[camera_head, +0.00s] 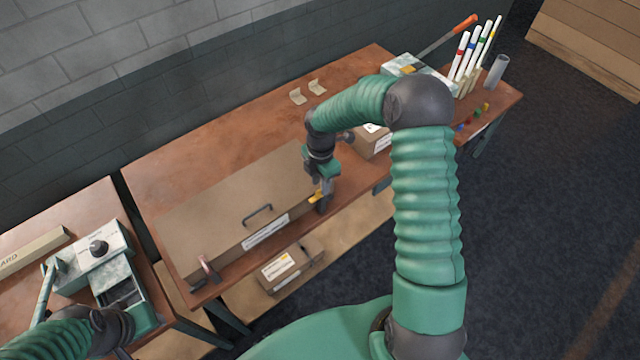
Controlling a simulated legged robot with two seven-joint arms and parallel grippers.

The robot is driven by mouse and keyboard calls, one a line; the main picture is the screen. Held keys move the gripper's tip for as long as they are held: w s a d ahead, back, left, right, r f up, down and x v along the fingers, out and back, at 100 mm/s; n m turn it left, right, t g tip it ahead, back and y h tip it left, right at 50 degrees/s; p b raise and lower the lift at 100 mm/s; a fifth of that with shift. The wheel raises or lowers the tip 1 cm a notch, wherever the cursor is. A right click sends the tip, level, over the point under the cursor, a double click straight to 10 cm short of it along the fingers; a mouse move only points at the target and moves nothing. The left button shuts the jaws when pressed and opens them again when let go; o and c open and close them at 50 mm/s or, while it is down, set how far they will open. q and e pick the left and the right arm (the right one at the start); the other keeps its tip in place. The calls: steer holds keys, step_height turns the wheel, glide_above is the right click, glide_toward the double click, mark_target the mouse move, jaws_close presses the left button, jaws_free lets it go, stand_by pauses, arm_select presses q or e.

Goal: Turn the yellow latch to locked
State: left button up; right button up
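A long brown case (215,215) with a dark handle (257,214) and a white label lies on the wooden workbench. The small yellow latch (316,196) shows at the case's front right corner, mostly covered by my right gripper. My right gripper (322,203) points down at that corner, at or very close to the latch. Whether its fingers touch or grip the latch is too small to tell, and the latch's turn position is unclear. My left arm (60,340) enters at the lower left; its fingers do not show.
A metal clamp-like piece (207,268) stands at the case's left front corner. A green-and-white machine (95,258) is on the left bench. A box (290,268) sits on the lower shelf. Marked rods (470,60) and a clear cylinder (496,72) stand at the far right.

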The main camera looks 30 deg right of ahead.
steer(key=shift+s+d+f, duration=0.1)
steer(key=shift+s+f, duration=0.1)
steer(key=shift+f, duration=0.9)
jaws_close()
